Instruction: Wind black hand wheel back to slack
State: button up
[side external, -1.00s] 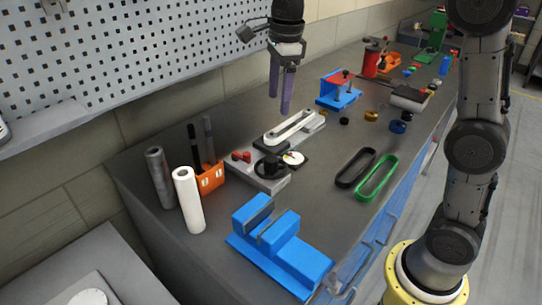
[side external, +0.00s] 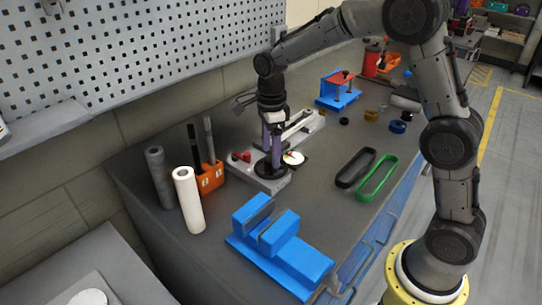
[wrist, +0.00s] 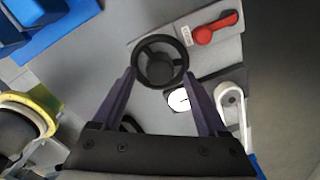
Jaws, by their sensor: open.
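The black hand wheel (wrist: 161,60) is a round spoked ring on the grey conveyor base, centred ahead of my fingertips in the wrist view. It also shows at the near end of the base in the side view (side external: 268,170). My gripper (wrist: 161,77) points down at the wheel, and its two purple fingers are spread apart, one towards each side of the wheel rim. In the side view my gripper (side external: 271,160) is right at the wheel; I cannot tell whether the fingers touch it. A white dial (wrist: 178,100) sits beside the wheel.
A red lever (wrist: 215,28) sits on the base beside the wheel. A white belt loop (side external: 298,124) lies behind my gripper. A blue vise (side external: 280,245) stands in front, and an orange holder (side external: 210,178) with rods is at left. Black (side external: 356,168) and green (side external: 377,178) belts lie at right.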

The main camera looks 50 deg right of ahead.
jog(key=shift+f, duration=1.15)
grip_shut()
